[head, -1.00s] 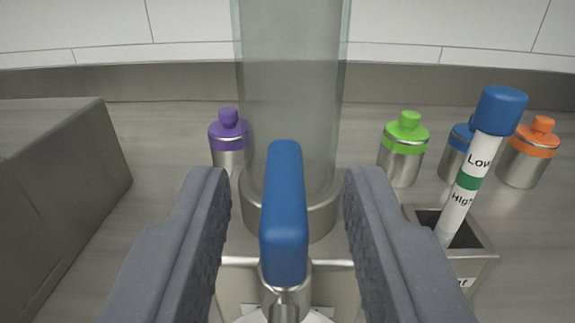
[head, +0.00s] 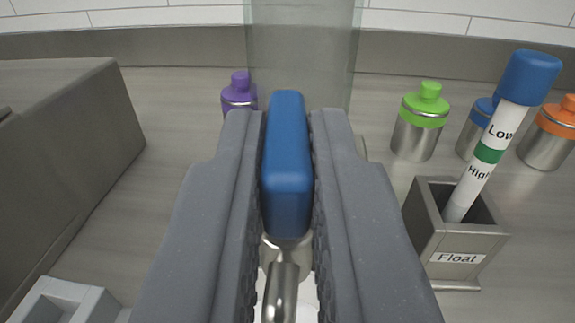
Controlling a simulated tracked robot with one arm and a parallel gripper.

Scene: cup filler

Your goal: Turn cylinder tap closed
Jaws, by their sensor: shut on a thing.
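The tap's blue handle (head: 287,165) stands upright in the middle of the head view, above a shiny metal spout (head: 280,290). My gripper (head: 287,118) is shut on the blue handle, with one grey finger against each side. The clear cylinder (head: 303,55) rises behind the handle. Its base is mostly hidden by my fingers and the handle.
A float (head: 490,145) with a blue cap leans in a metal holder (head: 418,225) labelled Float at right. Purple (head: 239,95), green (head: 420,120), blue (head: 477,128) and orange (head: 550,130) capped bottles stand behind. A grey block (head: 70,150) is at left.

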